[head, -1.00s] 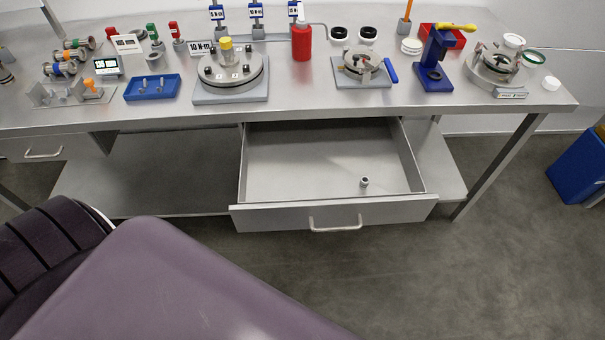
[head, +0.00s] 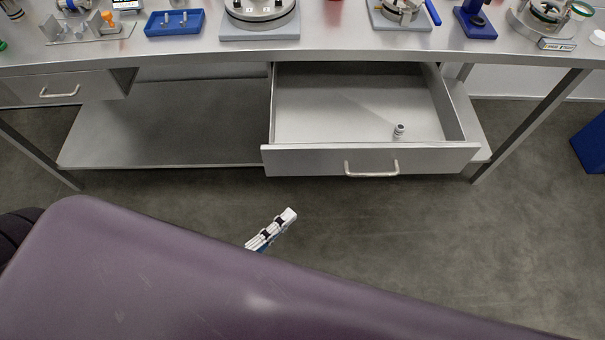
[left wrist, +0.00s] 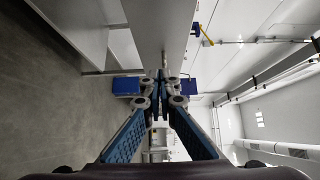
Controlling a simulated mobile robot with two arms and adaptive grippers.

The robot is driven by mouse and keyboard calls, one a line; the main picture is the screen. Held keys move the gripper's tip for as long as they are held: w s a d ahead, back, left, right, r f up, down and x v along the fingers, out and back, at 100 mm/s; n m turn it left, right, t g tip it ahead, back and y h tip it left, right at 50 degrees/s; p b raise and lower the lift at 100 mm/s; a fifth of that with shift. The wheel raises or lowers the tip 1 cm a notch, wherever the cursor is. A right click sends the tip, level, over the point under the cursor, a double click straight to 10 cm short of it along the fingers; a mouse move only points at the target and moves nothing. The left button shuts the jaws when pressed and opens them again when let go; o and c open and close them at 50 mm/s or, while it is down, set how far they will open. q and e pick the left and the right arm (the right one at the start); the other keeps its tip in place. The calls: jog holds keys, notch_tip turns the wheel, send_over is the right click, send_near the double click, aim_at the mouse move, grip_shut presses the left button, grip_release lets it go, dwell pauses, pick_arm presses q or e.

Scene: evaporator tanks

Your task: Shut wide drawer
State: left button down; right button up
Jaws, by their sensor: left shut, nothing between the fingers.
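The wide drawer (head: 315,160) is pulled out from under the bench, with a silver bar handle (head: 372,169) on its front. A small metal fitting (head: 399,130) stands on the drawer's floor. My left gripper (head: 289,215) shows past my purple arm, in front of and below the drawer front and left of the handle, apart from both. In the left wrist view its fingertips (left wrist: 160,76) are together with nothing between them. My right gripper is not in any view.
The steel bench top (head: 335,42) carries a blue tray (head: 174,22) and several fixtures. A narrower drawer (head: 62,90) at the left is closed. A lower shelf (head: 180,125) runs under the bench. A blue bin (head: 590,142) stands at the far right. The floor before the drawer is clear.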

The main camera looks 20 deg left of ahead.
pick_arm(q)
send_near(327, 164)
jog(key=s+d+x, duration=0.1)
jog(key=x, duration=0.4)
jog(key=shift+w+a+b, duration=0.25)
jog(key=shift+w+b, duration=0.1)
jog(key=shift+w, duration=0.5)
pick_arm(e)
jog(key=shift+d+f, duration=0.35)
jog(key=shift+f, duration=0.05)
